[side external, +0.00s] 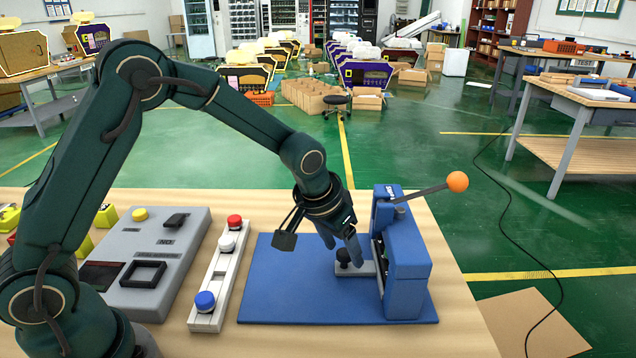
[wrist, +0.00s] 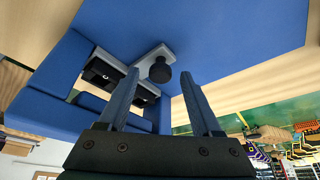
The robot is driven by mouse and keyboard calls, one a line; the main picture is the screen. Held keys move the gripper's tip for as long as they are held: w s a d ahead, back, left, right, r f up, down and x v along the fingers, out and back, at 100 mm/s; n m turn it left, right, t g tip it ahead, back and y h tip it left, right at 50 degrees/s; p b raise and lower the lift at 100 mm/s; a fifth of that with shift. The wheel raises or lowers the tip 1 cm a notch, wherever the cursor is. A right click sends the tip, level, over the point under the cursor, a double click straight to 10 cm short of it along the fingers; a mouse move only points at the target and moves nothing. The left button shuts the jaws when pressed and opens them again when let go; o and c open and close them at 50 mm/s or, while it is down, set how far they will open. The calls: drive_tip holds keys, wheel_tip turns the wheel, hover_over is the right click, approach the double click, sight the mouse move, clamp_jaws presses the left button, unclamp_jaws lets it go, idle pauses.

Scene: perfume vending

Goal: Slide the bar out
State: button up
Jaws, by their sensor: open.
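A light grey bar (side external: 368,268) sticks out to the left from the base of a blue press-like device (side external: 408,262). A round black knob (side external: 343,257) stands on the bar's outer end. My gripper (side external: 342,243) is open and points down at the knob. In the wrist view, the knob (wrist: 160,71) lies in line with the gap between the open fingertips (wrist: 160,78), and the grey bar (wrist: 153,53) runs from it to the device. I cannot tell whether the fingertips reach down around the knob. The fingers partly hide the device in the wrist view.
The device stands on a blue base plate (side external: 290,290); its lever with an orange ball (side external: 457,181) reaches up to the right. A strip with red, white and blue buttons (side external: 205,300) and a grey panel (side external: 160,245) lie to the left. The plate's front is clear.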

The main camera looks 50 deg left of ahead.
drive_tip(key=shift+f, duration=0.2)
drive_tip(key=shift+c, duration=0.3)
clamp_jaws()
idle(1.1)
